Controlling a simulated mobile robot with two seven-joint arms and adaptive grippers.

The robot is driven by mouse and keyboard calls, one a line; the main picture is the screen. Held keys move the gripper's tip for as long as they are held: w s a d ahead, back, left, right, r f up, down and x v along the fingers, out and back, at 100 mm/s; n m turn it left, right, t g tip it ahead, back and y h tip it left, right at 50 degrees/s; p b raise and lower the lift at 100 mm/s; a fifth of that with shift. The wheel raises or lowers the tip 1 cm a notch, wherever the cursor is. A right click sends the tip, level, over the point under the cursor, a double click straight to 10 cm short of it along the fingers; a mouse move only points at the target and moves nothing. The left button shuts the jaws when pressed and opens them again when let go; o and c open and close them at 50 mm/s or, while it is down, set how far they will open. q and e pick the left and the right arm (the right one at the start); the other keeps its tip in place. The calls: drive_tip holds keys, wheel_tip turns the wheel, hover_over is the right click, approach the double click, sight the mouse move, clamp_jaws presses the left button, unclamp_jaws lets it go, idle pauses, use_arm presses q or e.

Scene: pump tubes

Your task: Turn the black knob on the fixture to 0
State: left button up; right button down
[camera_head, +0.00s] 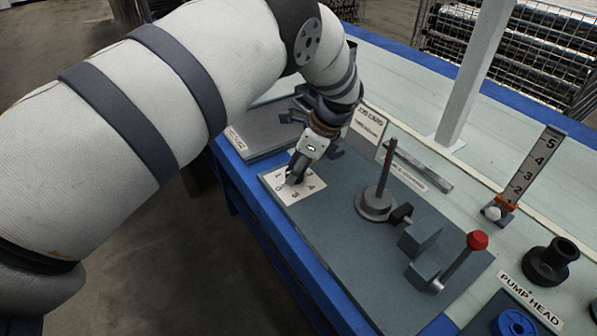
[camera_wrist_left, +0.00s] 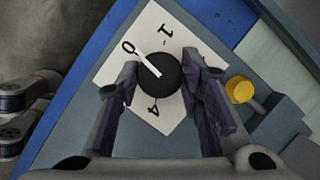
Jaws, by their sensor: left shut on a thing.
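The black knob (camera_wrist_left: 165,88) sits on a white dial plate (camera_wrist_left: 184,32) with printed numbers, fixed to the grey fixture board. In the left wrist view the knob's white pointer line aims toward the printed 0, at its upper left; the 1 and 4 also show. My left gripper (camera_wrist_left: 160,76) points down at the dial with one finger on each side of the knob, shut on it. In the head view the left gripper (camera_head: 294,178) hides most of the knob, above the dial plate (camera_head: 314,193). My right gripper is not in view.
A round base with an upright rod (camera_head: 383,180) and a red-tipped lever (camera_head: 477,241) stand on the board right of the dial. A yellow-ended part (camera_wrist_left: 240,90) is close to the right finger. A grey plate (camera_head: 262,130) lies behind the dial.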

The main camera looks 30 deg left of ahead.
use_arm(q)
drive_tip(key=shift+f+n+b, duration=0.1)
drive_tip(key=shift+n+b, duration=0.2)
drive_tip(key=shift+n, duration=0.3)
drive_tip(key=shift+g, duration=0.3)
drive_tip(key=o, duration=1.2)
drive_tip(key=shift+c, duration=0.2)
drive_tip(key=v, duration=1.2)
drive_tip(key=shift+a, duration=0.15)
